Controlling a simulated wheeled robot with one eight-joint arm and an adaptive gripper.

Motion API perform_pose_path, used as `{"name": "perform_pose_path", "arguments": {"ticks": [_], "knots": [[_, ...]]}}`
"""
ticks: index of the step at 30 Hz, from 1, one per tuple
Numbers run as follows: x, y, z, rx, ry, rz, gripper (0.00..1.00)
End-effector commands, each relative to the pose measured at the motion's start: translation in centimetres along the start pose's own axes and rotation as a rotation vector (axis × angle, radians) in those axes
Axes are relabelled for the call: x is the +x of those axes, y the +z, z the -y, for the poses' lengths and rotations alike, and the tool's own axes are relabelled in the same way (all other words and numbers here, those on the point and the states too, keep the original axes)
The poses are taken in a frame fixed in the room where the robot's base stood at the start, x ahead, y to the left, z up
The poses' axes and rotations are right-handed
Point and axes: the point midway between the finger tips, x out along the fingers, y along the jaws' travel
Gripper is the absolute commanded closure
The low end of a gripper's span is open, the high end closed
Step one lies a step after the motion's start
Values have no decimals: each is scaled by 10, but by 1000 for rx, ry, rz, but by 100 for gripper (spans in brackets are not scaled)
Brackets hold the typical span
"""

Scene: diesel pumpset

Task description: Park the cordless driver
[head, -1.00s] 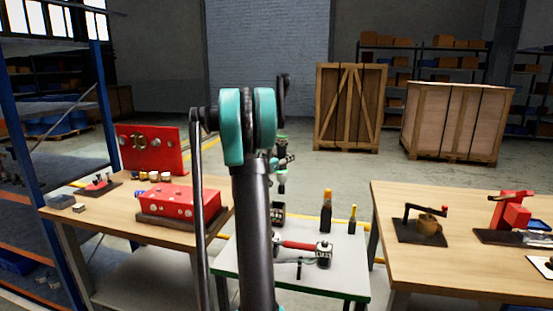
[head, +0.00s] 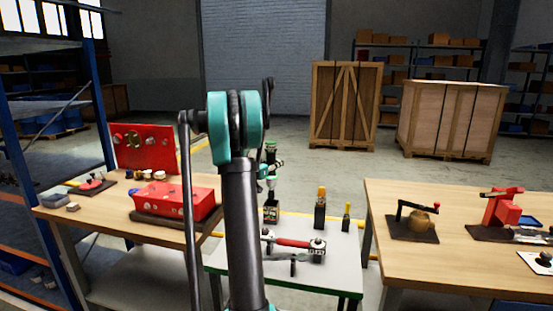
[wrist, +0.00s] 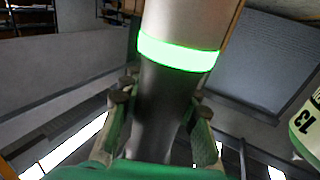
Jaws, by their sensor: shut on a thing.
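The cordless driver is in my gripper (head: 271,165). In the wrist view the fingers of my gripper (wrist: 160,115) close on its dark grey shaft-like part (wrist: 165,95), below a glowing green band and a pale grey section. In the head view the driver (head: 271,184) hangs small beneath my gripper, just above a black block with a pale label (head: 271,213) on the small grey table (head: 325,272). I cannot tell whether driver and block touch. My arm hides part of the area to the left.
A red-handled tool (head: 292,242) lies nearby on the small table. Two yellow-topped tools stand upright, a larger one (head: 320,208) and a smaller one (head: 346,217). Wooden benches flank it, with a red box (head: 175,201) left and a red fixture (head: 503,207) right.

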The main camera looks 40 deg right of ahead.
Motion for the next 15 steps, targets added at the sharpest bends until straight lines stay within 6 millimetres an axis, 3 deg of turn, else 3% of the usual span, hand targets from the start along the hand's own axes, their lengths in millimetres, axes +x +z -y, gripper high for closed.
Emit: {"name": "perform_pose_path", "arguments": {"ticks": [15], "knots": [[0, 48, 0, -1, 0, -1, 100]]}}
